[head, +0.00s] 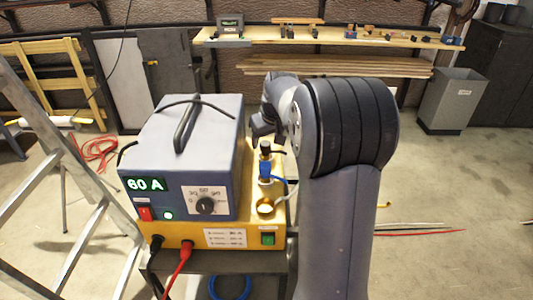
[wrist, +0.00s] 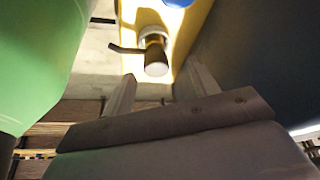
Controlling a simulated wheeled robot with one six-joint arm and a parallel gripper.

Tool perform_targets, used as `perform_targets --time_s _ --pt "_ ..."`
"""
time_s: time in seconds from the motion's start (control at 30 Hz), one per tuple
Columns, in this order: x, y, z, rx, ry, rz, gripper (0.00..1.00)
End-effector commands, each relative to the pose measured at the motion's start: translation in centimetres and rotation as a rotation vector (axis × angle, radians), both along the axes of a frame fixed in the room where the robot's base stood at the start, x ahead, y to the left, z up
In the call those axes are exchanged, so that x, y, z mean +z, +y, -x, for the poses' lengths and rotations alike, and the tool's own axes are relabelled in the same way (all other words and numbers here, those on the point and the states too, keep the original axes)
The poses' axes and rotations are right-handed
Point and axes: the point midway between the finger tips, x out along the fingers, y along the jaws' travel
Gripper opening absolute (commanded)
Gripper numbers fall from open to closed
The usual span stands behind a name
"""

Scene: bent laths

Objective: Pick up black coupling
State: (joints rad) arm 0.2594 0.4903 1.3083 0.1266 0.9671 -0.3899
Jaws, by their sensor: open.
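In the head view a black coupling (head: 265,147) stands upright on top of a blue fitting (head: 266,170) on the yellow base unit. In the wrist view a short dark cylinder with a bright pale end (wrist: 154,50) and a thin dark side lever appears to be this coupling. My gripper (wrist: 161,72) is open, its two pale fingers apart, with the cylinder's end between and just beyond their tips. Nothing is visibly held. I cannot tell the exact gap. In the head view my arm hides most of the gripper.
A blue-grey power box (head: 190,150) reading 60 A stands beside the coupling on the yellow unit (head: 225,235). An open brass-coloured port (head: 265,207) is in front. A ladder (head: 75,165) stands at left. A wooden shelf (head: 350,38) with small parts is behind.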

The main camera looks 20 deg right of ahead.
Motion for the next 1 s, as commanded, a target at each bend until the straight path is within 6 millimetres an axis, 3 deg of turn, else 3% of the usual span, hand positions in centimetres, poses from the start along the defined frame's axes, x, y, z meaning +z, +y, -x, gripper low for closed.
perform_targets --time_s 0.5,0.8,1.0 --pt "-4.6 -0.6 -2.9 0.0 0.001 -0.001 0.57" --pt "-5.0 -0.6 -3.1 0.0 -0.001 0.0 0.57" --pt "-5.0 -0.6 -3.1 0.0 -0.001 0.0 0.4"
